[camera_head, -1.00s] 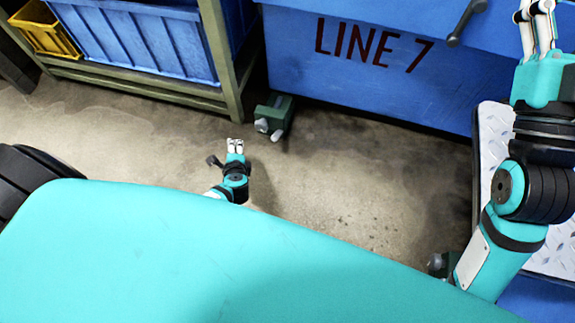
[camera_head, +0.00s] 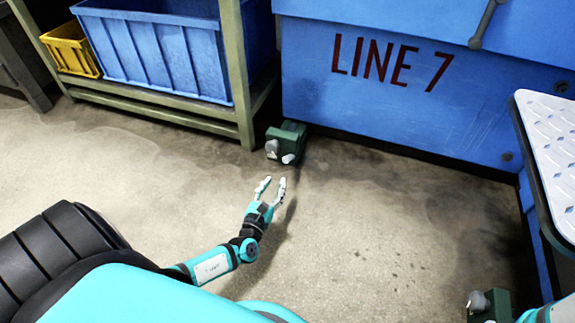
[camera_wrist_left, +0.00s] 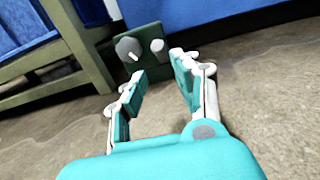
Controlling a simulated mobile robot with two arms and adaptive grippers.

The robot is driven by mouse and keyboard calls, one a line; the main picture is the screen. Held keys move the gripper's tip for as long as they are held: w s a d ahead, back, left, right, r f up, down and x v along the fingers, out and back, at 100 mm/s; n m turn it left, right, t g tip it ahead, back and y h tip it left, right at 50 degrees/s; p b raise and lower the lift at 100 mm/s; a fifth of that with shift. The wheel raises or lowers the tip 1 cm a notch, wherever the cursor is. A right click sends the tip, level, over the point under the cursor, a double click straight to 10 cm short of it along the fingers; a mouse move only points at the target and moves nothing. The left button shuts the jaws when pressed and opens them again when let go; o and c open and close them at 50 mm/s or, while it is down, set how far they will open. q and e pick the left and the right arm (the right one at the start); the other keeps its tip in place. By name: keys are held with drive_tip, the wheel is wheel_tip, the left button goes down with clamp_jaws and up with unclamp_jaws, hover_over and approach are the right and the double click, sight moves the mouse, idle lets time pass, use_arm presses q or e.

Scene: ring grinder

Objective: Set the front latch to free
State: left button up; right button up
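A small dark green box (camera_head: 291,135) sits low at the left foot of the blue machine. On its face are a round grey knob (camera_head: 271,148) with a pale pointer and a short pale peg (camera_head: 289,158). The left wrist view shows the knob (camera_wrist_left: 128,48) left of the peg (camera_wrist_left: 157,46). Nothing labels this box as the front latch. My left gripper (camera_head: 270,186) is open and empty, short of the box and pointing toward it. Its spread fingers (camera_wrist_left: 158,80) also show in the wrist view. My right gripper is out of view.
A second green box (camera_head: 490,305) with a grey knob stands at lower right, partly cut off. A green rack (camera_head: 241,75) with a blue bin (camera_head: 160,50) stands left of the first box. A metal-topped step (camera_head: 550,150) is at right. The floor between is clear.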

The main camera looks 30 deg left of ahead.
sight(287, 160)
use_arm(q)
drive_tip(key=b+x, duration=0.2)
drive_tip(key=x, duration=0.3)
drive_tip(key=b+x, duration=0.2)
drive_tip(key=x, duration=0.3)
drive_tip(key=shift+a+f, duration=0.1)
drive_tip(key=shift+f, duration=0.1)
drive_tip(key=shift+w+a+r+b, duration=0.15)
drive_tip(key=shift+w+b, duration=0.2)
drive_tip(key=shift+w, duration=0.35)
drive_tip(key=shift+c, duration=0.4)
clamp_jaws()
